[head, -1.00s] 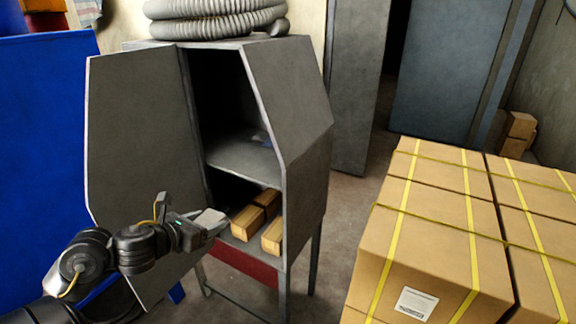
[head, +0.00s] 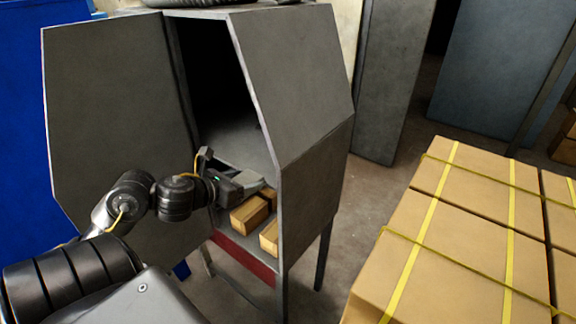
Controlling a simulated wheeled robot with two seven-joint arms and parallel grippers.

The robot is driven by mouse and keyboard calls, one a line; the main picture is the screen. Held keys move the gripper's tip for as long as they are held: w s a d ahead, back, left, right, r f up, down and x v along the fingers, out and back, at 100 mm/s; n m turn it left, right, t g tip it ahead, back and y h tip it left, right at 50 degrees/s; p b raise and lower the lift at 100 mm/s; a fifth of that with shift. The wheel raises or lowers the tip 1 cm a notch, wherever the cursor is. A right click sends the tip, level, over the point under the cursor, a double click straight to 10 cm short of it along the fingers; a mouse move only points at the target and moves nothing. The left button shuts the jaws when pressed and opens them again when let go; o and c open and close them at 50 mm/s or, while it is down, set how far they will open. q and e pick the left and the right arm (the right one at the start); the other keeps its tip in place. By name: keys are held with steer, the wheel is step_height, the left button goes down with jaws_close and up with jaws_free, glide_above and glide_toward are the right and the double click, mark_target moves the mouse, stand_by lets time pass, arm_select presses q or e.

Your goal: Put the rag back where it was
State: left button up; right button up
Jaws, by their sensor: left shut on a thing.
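The gripper is just above and behind a wooden block (head: 250,215) on the compartment floor. Another block (head: 269,238) lies to the right, partly hidden by the cabinet's side. My right gripper is not in view.
The right panel narrows the opening. Strapped cardboard boxes (head: 450,245) fill the lower right. Bare floor (head: 365,200) lies between the cabinet and boxes. A blue panel (head: 22,130) stands far left.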

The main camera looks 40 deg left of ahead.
arm_select(q)
steer(key=w+b, duration=0.1)
steer(key=w+f+b, duration=0.1)
steer(key=b, duration=0.1)
steer(key=shift+w+a+f, duration=0.1)
steer(key=shift+a+f, duration=0.05)
steer(key=shift+a, duration=0.15)
steer(key=w, duration=1.4)
steer(key=shift+w+a+r, duration=0.15)
steer(key=shift+a+r, duration=0.05)
steer(key=shift+r, duration=0.15)
steer(key=shift+w, duration=0.3)
steer(key=shift+w+r, duration=0.1)
steer(key=shift+w, duration=0.1)
steer(key=f+b, duration=0.3)
steer(key=shift+w+f, duration=0.3)
steer(key=shift+f, duration=0.05)
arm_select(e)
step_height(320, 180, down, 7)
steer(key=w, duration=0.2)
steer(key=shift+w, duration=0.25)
arm_select(q)
steer(key=o, duration=1)
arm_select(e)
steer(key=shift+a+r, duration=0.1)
